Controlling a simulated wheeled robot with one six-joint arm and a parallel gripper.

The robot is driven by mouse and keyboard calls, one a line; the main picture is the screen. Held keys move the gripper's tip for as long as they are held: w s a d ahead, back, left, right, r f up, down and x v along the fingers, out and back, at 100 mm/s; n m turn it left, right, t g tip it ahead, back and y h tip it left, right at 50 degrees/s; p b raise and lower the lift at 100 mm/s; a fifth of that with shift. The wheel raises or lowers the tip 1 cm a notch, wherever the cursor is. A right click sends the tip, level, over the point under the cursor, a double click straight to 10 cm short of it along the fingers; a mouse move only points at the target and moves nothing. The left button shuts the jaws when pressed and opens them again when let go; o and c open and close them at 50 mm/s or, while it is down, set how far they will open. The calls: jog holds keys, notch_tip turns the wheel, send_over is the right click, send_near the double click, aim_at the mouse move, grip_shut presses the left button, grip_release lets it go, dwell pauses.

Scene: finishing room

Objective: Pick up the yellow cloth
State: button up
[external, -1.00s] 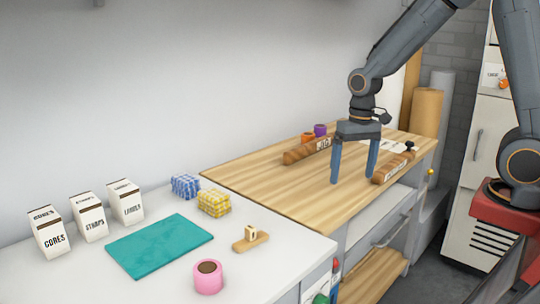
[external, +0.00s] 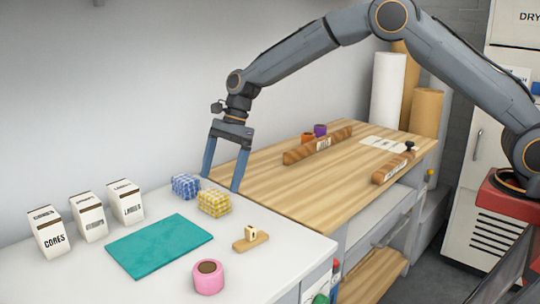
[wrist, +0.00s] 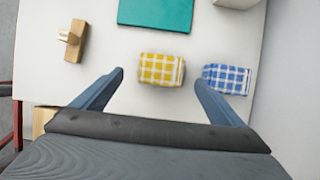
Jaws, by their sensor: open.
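The yellow cloth (external: 214,203) is a folded yellow-and-white checked bundle on the white counter. My gripper (external: 220,184) is open and empty. In the external view its fingertips appear just behind the cloths, near the seam with the wooden bench. A blue checked cloth (external: 185,186) lies beside the yellow one. In the wrist view the blue cloth (wrist: 227,79) is just beyond my right fingertip.
A teal mat (external: 160,245) lies in front of the cloths. A wooden stamp block (external: 251,240) and a pink tape roll (external: 208,278) are on the right of the counter. Several labelled white boxes (external: 90,216) stand at left. The wooden bench (external: 290,190) adjoins the counter.

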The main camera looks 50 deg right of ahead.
aim_at(209, 195)
jog(key=shift+a+p+x, duration=0.2)
jog(key=shift+p+x, duration=0.25)
jog(key=shift+x, duration=1.1)
jog(key=shift+a+p+x, duration=0.15)
jog(key=shift+p+x, duration=0.3)
jog(key=shift+x, duration=1.05)
jog(key=shift+w+r, duration=0.15)
jog(key=shift+r, duration=0.05)
jog(key=c, duration=1.2)
jog(key=shift+o, duration=0.2)
jog(key=shift+r, duration=0.1)
